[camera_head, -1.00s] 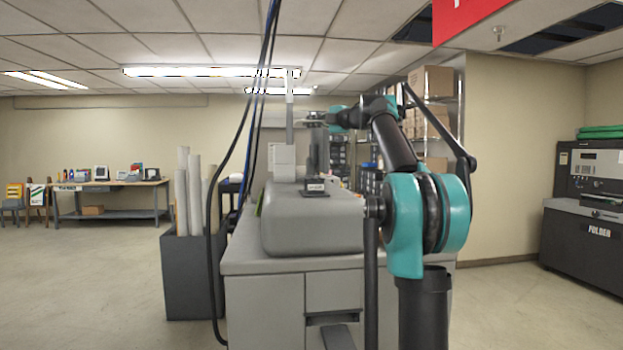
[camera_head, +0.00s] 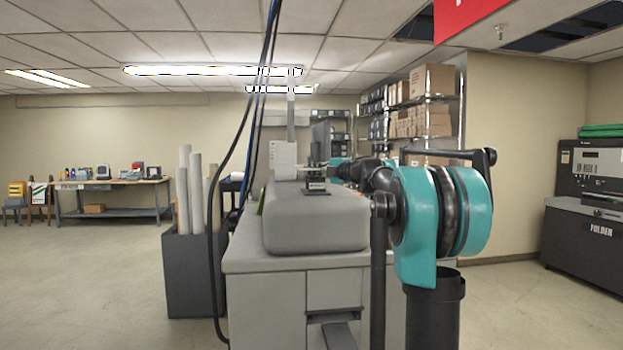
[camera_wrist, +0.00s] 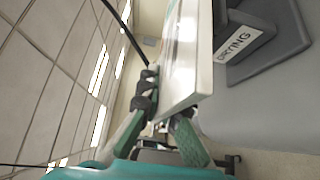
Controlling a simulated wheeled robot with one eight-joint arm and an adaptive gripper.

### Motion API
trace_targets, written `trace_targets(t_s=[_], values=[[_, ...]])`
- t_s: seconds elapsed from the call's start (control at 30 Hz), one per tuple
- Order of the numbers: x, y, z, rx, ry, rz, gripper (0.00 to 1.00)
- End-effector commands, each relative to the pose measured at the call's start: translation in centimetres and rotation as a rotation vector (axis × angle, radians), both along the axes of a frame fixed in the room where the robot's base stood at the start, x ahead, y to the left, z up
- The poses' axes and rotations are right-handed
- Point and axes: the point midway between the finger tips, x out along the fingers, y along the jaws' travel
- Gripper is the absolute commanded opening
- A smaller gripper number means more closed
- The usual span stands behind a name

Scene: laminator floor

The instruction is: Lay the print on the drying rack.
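The print, a thin pale panel with a glossy face (camera_wrist: 183,75), runs up the middle of the wrist view. My gripper (camera_wrist: 163,110) has its green fingers on either side of the panel's near edge and appears shut on it; the right fingertip is hidden behind the panel. The drying rack shows as a dark stand with a white DRYING label (camera_wrist: 235,45), just right of the print in the wrist view. In the head view this rack (camera_head: 317,186) sits on the grey machine, with the print's thin edge just above it. I cannot tell whether they touch.
The grey rounded machine (camera_head: 315,225) stands on a grey cabinet (camera_head: 265,300). Dark cables (camera_head: 211,240) hang left of it, by a bin of paper rolls (camera_head: 193,275). Shelves with boxes (camera_head: 432,95) stand behind my arm. Open floor lies left.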

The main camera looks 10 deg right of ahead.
Motion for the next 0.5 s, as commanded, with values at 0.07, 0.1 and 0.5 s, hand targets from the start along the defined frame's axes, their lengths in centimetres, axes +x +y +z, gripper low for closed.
trace_targets(t_s=[0.07,0.1,0.5], values=[[0.0,0.0,-1.1,0.000,0.000,0.000,0.00],[0.0,0.0,-1.7,0.000,0.000,0.000,0.00],[0.0,0.0,-2.9,0.000,0.000,0.000,0.00]])
